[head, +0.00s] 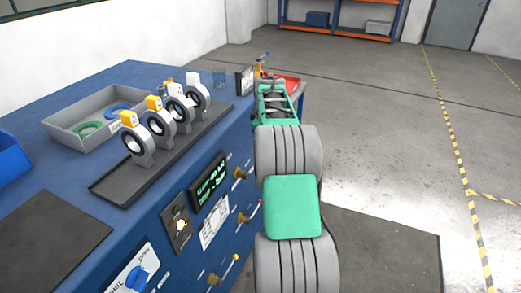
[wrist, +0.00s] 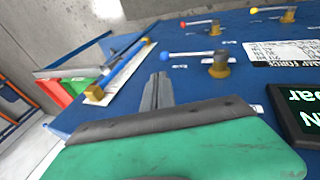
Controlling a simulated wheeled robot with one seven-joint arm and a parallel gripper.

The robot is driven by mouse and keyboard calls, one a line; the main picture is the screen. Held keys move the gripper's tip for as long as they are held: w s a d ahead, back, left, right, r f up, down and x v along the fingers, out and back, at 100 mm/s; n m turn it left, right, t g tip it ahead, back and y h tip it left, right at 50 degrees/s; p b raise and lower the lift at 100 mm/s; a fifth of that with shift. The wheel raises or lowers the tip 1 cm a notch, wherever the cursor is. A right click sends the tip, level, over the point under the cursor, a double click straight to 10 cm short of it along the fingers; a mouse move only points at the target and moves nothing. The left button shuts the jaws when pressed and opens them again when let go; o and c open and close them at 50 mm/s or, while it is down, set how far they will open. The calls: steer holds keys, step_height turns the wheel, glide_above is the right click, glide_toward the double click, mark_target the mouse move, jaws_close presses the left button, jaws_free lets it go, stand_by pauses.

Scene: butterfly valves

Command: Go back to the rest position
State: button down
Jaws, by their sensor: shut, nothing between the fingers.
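My gripper (wrist: 157,90) shows in the wrist view with its grey fingers together and nothing between them. It is apart from the small brass valves on the blue panel. One valve with a blue-tipped lever (wrist: 190,55) is to its right, one with a red-tipped lever (wrist: 200,22) is above, and one with a yellow-tipped lever (wrist: 272,9) is at top right. In the head view these levers show on the bench front, such as the red-tipped one (head: 250,214) and the yellow-tipped one (head: 228,268). My green and grey arm stretches forward beside the bench; my fingers are not clear there.
The blue bench (head: 60,215) fills the left. It carries a row of ring-shaped butterfly valves (head: 137,147) on a dark rail and a grey tray (head: 62,124) with rings. A red bin (head: 290,84) is past the bench end. Open floor (head: 375,150) lies to the right.

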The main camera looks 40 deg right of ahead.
steer(key=shift+s+d+r, duration=0.1)
steer(key=shift+s+r, duration=0.05)
steer(key=shift+r, duration=0.65)
steer(key=shift+s+r, duration=0.15)
steer(key=shift+r, duration=0.6)
